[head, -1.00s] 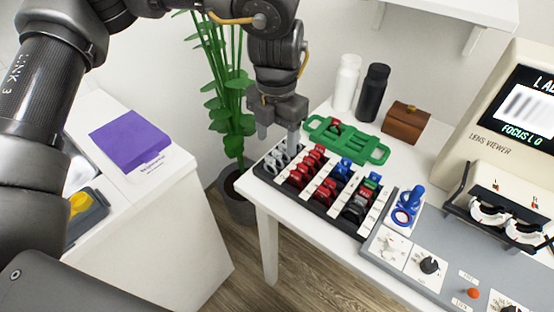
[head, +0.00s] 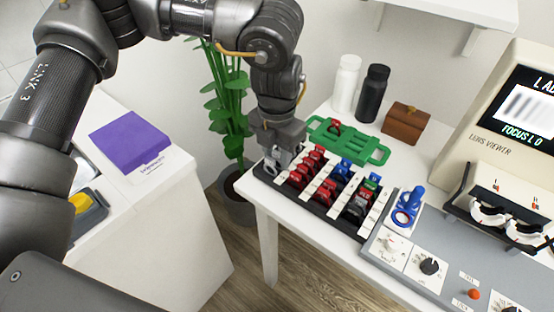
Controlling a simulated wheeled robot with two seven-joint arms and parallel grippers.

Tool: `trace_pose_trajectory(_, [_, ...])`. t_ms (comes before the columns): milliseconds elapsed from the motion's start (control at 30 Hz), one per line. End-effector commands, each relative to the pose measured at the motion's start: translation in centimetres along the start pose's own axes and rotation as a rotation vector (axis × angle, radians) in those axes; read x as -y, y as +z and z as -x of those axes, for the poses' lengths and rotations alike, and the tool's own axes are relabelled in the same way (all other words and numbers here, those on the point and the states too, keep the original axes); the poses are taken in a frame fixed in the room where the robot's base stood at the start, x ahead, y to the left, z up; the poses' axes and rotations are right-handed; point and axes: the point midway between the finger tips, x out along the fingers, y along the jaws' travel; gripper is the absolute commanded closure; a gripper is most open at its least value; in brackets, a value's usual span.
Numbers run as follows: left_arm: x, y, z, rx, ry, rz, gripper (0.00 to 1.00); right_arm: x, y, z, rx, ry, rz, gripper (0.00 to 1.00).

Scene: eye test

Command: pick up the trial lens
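A black-and-white rack (head: 318,205) on the white table holds rows of trial lenses. The row at its left end has grey-white lenses (head: 270,168), partly hidden by my gripper. Red lenses (head: 300,176), blue lenses (head: 341,170) and dark lenses (head: 354,208) stand further right. My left gripper (head: 279,160) points down at the rack's left end, its fingertips down among the grey-white lenses. Whether its fingers are closed on a lens is not clear. My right gripper is not in view.
A green tray (head: 362,150) with a red lens lies behind the rack. A white bottle (head: 346,84), a black bottle (head: 373,93) and a brown box (head: 405,122) stand behind it. A blue lens holder (head: 408,206) and the lens viewer (head: 490,150) are at right. A plant (head: 232,120) is at left.

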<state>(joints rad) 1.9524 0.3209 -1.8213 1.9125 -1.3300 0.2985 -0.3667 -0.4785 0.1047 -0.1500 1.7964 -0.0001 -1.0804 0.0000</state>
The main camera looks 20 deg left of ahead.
Motion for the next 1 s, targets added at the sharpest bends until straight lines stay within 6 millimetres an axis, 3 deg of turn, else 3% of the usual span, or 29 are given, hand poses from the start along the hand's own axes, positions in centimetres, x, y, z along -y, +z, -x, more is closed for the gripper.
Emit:
trace_pose_trajectory(100, [0.0,0.0,0.0,0.0,0.0,0.0,0.88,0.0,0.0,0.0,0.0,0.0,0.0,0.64])
trace_pose_trajectory(567, [0.0,0.1,1.0,0.002,0.001,0.0,0.88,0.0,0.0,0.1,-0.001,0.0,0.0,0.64])
trace_pose_trajectory(733, [0.0,0.1,3.4,0.004,0.0,0.0,0.88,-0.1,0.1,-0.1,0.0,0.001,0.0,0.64])
trace_pose_trajectory(1000, [3.3,-2.2,7.9,0.005,0.001,-0.005,0.88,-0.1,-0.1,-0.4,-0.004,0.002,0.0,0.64])
